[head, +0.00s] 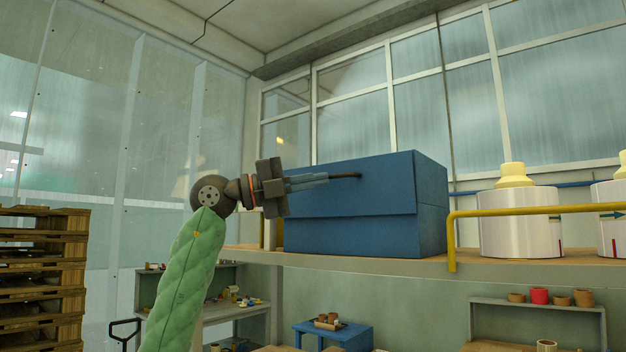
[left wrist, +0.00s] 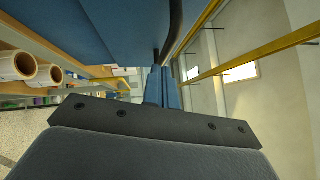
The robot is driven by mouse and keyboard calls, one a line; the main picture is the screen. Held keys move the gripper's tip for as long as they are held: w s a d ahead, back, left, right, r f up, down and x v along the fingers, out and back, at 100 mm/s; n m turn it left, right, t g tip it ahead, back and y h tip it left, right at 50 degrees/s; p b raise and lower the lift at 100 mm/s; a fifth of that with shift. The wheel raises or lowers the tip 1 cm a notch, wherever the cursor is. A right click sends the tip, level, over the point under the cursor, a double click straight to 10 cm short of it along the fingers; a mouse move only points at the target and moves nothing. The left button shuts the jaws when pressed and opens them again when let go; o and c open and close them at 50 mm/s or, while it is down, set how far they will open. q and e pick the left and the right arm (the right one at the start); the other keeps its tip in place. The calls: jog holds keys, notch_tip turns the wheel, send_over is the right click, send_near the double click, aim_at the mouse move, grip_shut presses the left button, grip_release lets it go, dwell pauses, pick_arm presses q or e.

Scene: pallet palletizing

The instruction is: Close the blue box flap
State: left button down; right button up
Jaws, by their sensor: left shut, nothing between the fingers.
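The blue box (head: 350,236) stands on a shelf in the middle of the head view. Its blue flap (head: 385,195) hangs down over the upper front, with its lower edge across the front face. My left gripper (head: 326,178) is shut and empty, its blue fingers pointing right in front of the flap. A slim dark bar (head: 345,176) shows just beyond the fingertips. In the left wrist view, the fingers (left wrist: 163,72) lie beside a blue box surface (left wrist: 115,30). I cannot tell whether they touch it. My right gripper is not in view.
A yellow rail (head: 530,210) runs along the shelf (head: 375,264) right of the box. White containers (head: 520,222) stand behind it. A stack of wooden pallets (head: 40,275) is at the far left. A workbench (head: 235,310) and a blue stool (head: 333,332) stand below.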

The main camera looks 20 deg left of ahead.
pick_arm(q)
jog(key=shift+w+d+r+p, duration=0.15)
jog(key=shift+w+r+p, duration=0.1)
jog(key=shift+w+p, duration=0.05)
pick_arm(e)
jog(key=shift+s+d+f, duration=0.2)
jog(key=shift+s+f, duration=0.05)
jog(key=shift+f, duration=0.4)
pick_arm(q)
jog(key=shift+f, duration=0.1)
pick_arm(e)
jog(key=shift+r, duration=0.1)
